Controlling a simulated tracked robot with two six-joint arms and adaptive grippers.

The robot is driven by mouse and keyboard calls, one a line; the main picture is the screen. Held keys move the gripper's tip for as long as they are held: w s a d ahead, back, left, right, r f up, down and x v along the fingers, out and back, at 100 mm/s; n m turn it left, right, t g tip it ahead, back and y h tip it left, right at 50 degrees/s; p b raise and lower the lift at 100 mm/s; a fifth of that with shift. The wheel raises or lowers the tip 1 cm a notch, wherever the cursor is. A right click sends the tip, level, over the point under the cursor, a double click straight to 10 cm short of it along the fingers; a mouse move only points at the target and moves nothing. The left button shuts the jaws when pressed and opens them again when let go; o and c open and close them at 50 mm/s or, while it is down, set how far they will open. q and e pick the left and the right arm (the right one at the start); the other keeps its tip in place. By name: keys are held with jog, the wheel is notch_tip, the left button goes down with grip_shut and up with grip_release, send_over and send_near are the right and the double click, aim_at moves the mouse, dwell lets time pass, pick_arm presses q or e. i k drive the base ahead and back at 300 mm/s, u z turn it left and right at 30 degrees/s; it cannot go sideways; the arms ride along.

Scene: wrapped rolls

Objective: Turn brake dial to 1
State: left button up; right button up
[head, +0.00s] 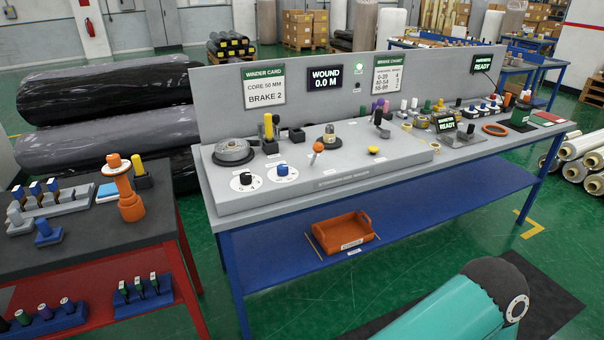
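Two round white dials sit at the front left of the grey winder panel (330,185). One dial (248,180) has a black knob and dark marks around its rim. The other dial (283,171) beside it on the right has a blue knob. Their labels are too small to read, so I cannot tell which one is the brake dial or where either points. A winder card (263,85) on the upright board reads core 50 mm, brake 2. A brake chart (387,73) hangs further right. Neither gripper is in view.
Behind the dials stand a grey round fixture (233,152), a yellow-topped post (268,133) and an orange-knobbed lever (317,148). A dark-topped red table (95,225) with an orange stand (124,188) is at left. An orange tray (342,232) sits on the blue lower shelf.

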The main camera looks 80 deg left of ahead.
aim_at(245, 177)
jog(key=z, duration=0.4)
jog(key=i, duration=0.4)
jog(key=u, duration=1.9)
jog(key=i, duration=0.2)
jog(key=u, duration=2)
jog(key=k, duration=0.55)
jog(key=u, duration=0.35)
jog(key=i, duration=1.65)
jog(key=z, duration=0.3)
